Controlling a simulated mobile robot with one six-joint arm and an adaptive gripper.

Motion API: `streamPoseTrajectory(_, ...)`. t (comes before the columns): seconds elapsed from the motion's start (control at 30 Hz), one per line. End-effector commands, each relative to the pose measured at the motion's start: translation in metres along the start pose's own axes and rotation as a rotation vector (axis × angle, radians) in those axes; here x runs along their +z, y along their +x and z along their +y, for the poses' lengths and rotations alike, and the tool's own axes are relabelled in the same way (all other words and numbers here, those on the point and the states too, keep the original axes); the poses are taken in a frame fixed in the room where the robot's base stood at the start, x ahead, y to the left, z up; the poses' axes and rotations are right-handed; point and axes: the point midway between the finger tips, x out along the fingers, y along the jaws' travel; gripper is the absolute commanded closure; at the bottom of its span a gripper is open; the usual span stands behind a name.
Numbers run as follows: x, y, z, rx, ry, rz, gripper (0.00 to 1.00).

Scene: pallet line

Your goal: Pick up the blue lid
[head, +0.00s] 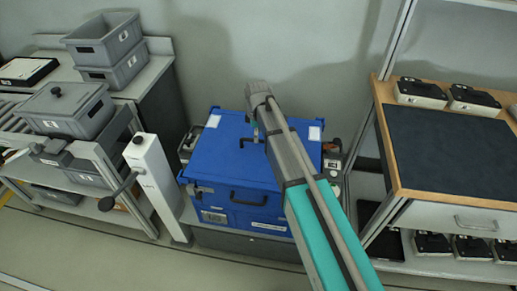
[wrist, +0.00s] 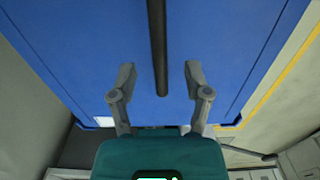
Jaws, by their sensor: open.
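The blue lid (head: 225,155) lies on top of a blue box (head: 240,212) in the middle of the head view. It fills most of the wrist view (wrist: 75,55). A dark bar handle (wrist: 158,45) stands out on the lid, and its near end lies between my fingertips in the picture. My gripper (wrist: 160,78) is open, one finger on each side of the bar, with gaps to both. In the head view my gripper (head: 257,131) is over the lid's middle, partly hidden by my arm. I cannot tell its exact height above the lid.
A white post with a crank (head: 157,185) stands close to the box's left. Further left, a grey lidded crate (head: 70,108) sits on a rack, with stacked grey bins (head: 105,45) behind. On the right is a workbench with a dark mat (head: 450,150) and several black-and-white devices.

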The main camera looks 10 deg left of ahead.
Motion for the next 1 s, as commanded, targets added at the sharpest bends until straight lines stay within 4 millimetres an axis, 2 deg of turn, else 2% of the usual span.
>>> streamPoseTrajectory(0.1,0.000,0.014,0.000,0.000,0.000,0.000,0.37)
streamPoseTrajectory(0.43,0.000,0.035,0.000,0.000,0.000,0.000,0.37)
streamPoseTrajectory(1.0,0.000,0.038,0.000,0.000,0.000,0.000,0.37)
